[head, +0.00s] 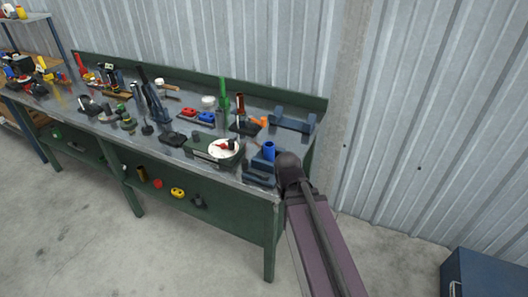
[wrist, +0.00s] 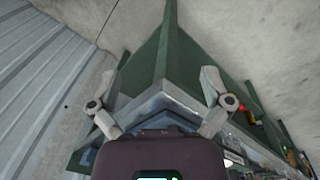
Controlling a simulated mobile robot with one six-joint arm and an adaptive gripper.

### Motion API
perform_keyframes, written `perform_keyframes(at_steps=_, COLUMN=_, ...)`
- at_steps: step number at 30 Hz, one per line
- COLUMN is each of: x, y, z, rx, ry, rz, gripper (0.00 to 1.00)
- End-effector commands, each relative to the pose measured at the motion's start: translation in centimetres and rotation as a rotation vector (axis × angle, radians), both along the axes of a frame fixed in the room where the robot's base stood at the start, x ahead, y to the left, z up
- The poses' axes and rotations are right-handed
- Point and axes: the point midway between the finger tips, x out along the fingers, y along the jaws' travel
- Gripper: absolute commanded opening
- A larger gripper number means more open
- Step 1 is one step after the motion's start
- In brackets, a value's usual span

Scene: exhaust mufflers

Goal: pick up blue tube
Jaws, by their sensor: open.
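The blue tube (head: 269,150) stands upright near the right end of the green workbench (head: 262,196), close to its front edge. It is just left of the dark end of my arm in the head view. My gripper (wrist: 159,78) is open, with its two grey fingers spread wide in the wrist view. The fingers are hidden behind my arm in the head view. Between them the wrist view shows the bench corner and a green leg. I cannot make out the blue tube there.
Dark blue brackets (head: 260,172) lie by the tube, and another blue bracket (head: 292,120) lies farther back. A white disc (head: 224,149) with a red part is to the left. Many tools crowd the bench.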

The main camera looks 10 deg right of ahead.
Motion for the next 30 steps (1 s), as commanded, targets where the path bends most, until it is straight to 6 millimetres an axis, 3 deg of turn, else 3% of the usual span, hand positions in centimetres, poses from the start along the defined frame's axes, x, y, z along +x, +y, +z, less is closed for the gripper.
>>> perform_keyframes(at_steps=8, x=4.8, y=0.4, z=0.0, rx=-0.246, ry=-0.004, rz=0.421, gripper=1.0)
perform_keyframes(at_steps=14, x=9.0, y=1.5, z=1.1, rx=-0.492, ry=0.05, rz=0.811, gripper=1.0)
perform_keyframes(at_steps=24, x=15.9, y=5.9, z=4.7, rx=-0.936, ry=0.286, rz=1.421, gripper=1.0)
perform_keyframes(at_steps=30, x=18.6, y=9.0, z=6.9, rx=-1.148, ry=0.47, rz=1.663, gripper=1.0)
